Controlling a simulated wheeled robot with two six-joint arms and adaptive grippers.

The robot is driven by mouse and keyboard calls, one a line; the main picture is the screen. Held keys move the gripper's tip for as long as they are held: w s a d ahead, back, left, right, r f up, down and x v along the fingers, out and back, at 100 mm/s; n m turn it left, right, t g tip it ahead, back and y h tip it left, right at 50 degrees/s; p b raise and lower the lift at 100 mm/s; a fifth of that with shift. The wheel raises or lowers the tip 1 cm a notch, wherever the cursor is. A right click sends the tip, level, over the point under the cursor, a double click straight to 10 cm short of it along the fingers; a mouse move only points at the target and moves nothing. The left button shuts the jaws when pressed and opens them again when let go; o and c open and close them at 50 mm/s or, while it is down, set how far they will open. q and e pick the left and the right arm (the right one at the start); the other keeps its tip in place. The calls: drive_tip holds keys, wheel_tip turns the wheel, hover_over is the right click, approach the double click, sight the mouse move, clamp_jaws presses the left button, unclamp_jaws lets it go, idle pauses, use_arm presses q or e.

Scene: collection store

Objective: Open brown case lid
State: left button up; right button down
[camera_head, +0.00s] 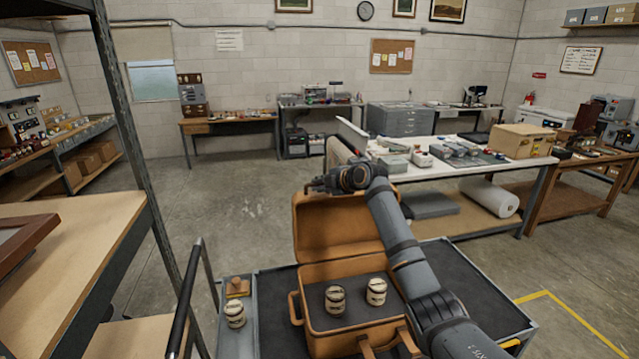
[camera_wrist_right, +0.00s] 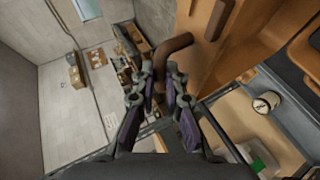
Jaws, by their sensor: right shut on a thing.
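The brown case (camera_head: 342,268) stands on a dark cart top with its lid (camera_head: 325,235) raised upright at the back. Two pale banded jars (camera_head: 335,300) are inside on the dark lining. My right gripper (camera_head: 312,186) is at the lid's upper edge, its arm crossing over the right part of the case and lid. In the right wrist view the fingers (camera_wrist_right: 158,88) are shut around a brown bent handle (camera_wrist_right: 176,43) beside the tan lid (camera_wrist_right: 215,60). My left gripper is not in view.
The cart's dark top (camera_head: 275,300) shows beside the case. A side tray (camera_head: 222,347) holds another jar (camera_head: 235,314) and a small wooden block (camera_head: 238,288). A white-topped table (camera_head: 450,168) stands behind right. A metal rack post (camera_head: 135,140) is at left. Open floor lies beyond.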

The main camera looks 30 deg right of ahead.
drive_tip(key=c, duration=1.6)
unclamp_jaws()
drive_tip(key=shift+r, duration=0.4)
drive_tip(key=shift+o, duration=1.1)
drive_tip(key=shift+s+a, duration=0.15)
drive_tip(key=v, duration=1.2)
